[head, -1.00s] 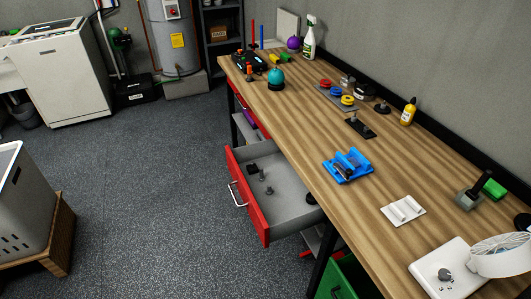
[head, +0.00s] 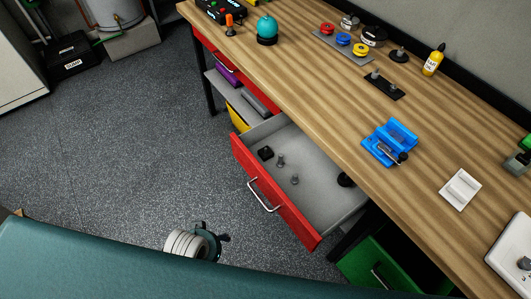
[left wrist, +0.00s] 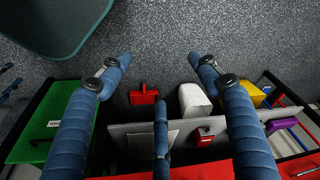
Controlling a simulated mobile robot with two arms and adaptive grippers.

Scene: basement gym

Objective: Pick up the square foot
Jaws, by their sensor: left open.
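The open red drawer (head: 273,198) under the workbench holds several small parts. A dark, square-looking piece (head: 265,153), which looks like the square foot, lies near its far left corner. Two small grey posted feet (head: 280,160) and a round black piece (head: 345,180) lie further right in the drawer. My left gripper (head: 222,238) is over the floor in front of the drawer, apart from it and empty. In the left wrist view its blue fingers (left wrist: 160,80) are spread open. I cannot make out the square foot there. My right gripper is out of view.
The workbench top (head: 330,100) carries a blue fixture (head: 390,142), a white block (head: 460,189) and a yellow bottle (head: 434,60). A green drawer (head: 375,270) sits below right. A red item (left wrist: 143,95) and white item (left wrist: 194,100) show in the wrist view.

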